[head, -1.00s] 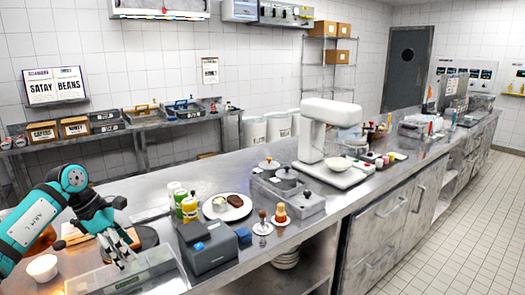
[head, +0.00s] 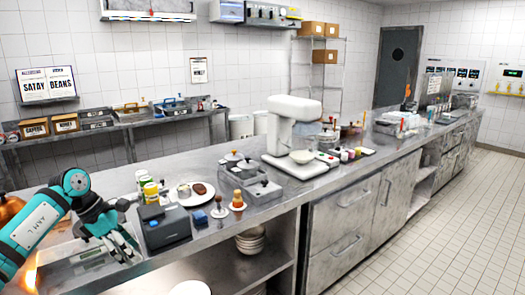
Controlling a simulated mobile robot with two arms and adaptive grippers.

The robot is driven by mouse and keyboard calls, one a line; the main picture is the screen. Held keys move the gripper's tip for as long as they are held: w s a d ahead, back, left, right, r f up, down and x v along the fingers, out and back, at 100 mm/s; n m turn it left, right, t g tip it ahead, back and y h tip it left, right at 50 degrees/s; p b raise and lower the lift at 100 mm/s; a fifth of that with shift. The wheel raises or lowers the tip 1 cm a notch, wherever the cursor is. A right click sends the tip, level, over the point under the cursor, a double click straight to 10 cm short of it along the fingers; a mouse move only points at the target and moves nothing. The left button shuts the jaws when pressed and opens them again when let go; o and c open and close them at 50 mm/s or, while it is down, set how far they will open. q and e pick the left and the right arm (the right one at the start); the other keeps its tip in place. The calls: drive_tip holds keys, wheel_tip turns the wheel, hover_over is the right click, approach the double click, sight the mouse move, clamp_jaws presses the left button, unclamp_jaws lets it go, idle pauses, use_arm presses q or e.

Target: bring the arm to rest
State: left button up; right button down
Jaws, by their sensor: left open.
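My left arm (head: 38,228) comes in from the left edge, teal and white, over the near left end of the steel counter (head: 330,188). My left gripper (head: 122,252) is open, with its fingers pointing down over a shallow steel tray (head: 75,268). I see nothing between the fingers. The arm and gripper hide part of the tray. My right gripper is not in the picture.
Right of my gripper stand a dark grey box device (head: 163,226), bottles (head: 151,192) and a white plate with food (head: 184,199). Beyond are lidded steel containers (head: 247,184) and a white mixer (head: 291,130). The tiled floor (head: 430,245) is clear.

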use_arm(q)
drive_tip(key=w+d+f+n+t+h, duration=0.2)
drive_tip(key=d+f+n+t+h, duration=0.45)
drive_tip(key=d+f+n, duration=0.95)
drive_tip(key=s+a+f+n+t+y, duration=0.25)
drive_tip(key=f+n, duration=0.35)
drive_tip(key=f, duration=0.4)
drive_tip(key=s+a+f+n+t+y, duration=0.1)
drive_tip(key=s+a+f+n, duration=0.15)
drive_tip(key=f+n, duration=0.55)
drive_tip(key=s+a+f+n+g+y, duration=0.25)
drive_tip(key=s+f+n, duration=0.25)
drive_tip(key=s+f, duration=0.65)
drive_tip(key=s+a+f+n+g+y, duration=0.15)
drive_tip(key=s+f+n+y, duration=0.3)
drive_tip(key=s+f, duration=0.7)
drive_tip(key=s+d+f+n+g, duration=0.1)
drive_tip(key=s+f+n+g, duration=0.2)
drive_tip(key=s, duration=1.1)
drive_tip(key=s+d+f+n+g, duration=0.1)
drive_tip(key=s+f+n+g, duration=0.2)
drive_tip(key=s, duration=1.1)
drive_tip(key=shift+s+d+f+n+g+y, duration=0.15)
drive_tip(key=shift+s+f+n+g+y, duration=0.2)
drive_tip(key=shift+f+n, duration=0.3)
